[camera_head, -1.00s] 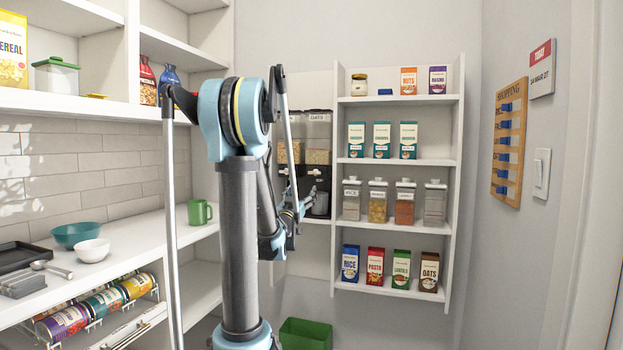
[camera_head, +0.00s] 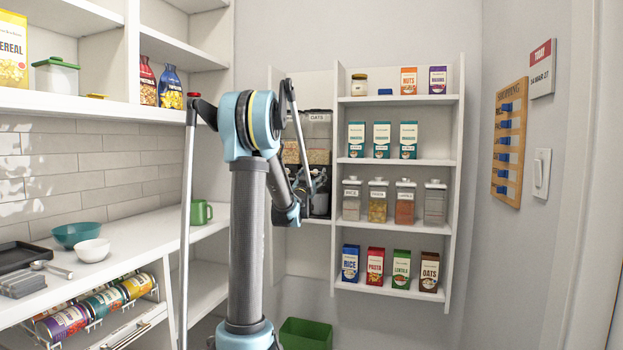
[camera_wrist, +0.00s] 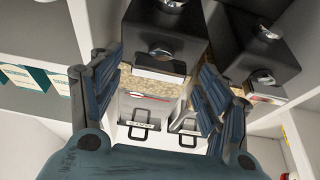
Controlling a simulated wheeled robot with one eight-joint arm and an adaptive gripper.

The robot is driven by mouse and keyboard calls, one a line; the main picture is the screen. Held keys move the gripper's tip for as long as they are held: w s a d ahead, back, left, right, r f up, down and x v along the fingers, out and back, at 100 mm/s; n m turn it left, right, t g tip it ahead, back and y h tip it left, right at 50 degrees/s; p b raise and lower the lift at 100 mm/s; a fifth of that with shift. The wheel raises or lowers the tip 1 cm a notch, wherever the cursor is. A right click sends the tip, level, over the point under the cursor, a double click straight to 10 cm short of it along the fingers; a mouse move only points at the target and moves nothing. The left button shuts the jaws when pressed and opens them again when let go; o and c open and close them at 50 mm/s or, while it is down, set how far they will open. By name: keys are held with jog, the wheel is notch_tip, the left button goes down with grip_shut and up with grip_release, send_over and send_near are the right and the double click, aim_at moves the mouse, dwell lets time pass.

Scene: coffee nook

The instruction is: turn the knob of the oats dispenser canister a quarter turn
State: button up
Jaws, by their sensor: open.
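The oats dispenser canister (camera_head: 318,128) hangs on the back wall, clear with oats inside and a label reading OATS. In the wrist view, which looks upside down, its clear body (camera_wrist: 150,108) sits between my fingers, above a dark housing. My gripper (camera_wrist: 160,68) is open, one finger on each side in the picture, with nothing between the pads. The knob appears between the fingertips; whether they touch it I cannot tell. In the head view my gripper (camera_head: 312,182) is in front of the dispenser's lower part and partly hides it.
A second dispenser with its own silver knob (camera_wrist: 263,78) stands close beside, near one finger. A shelf unit (camera_head: 398,162) with jars and boxes adjoins the dispensers. A green bin (camera_head: 305,333) is below. A counter (camera_head: 150,232) with bowls and a green mug (camera_head: 200,212) is at left.

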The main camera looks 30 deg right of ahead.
jog(key=shift+w+d+r, duration=0.1)
jog(key=shift+w+d, duration=0.05)
jog(key=c, duration=1.1)
jog(key=shift+o, duration=0.2)
jog(key=shift+m, duration=0.6)
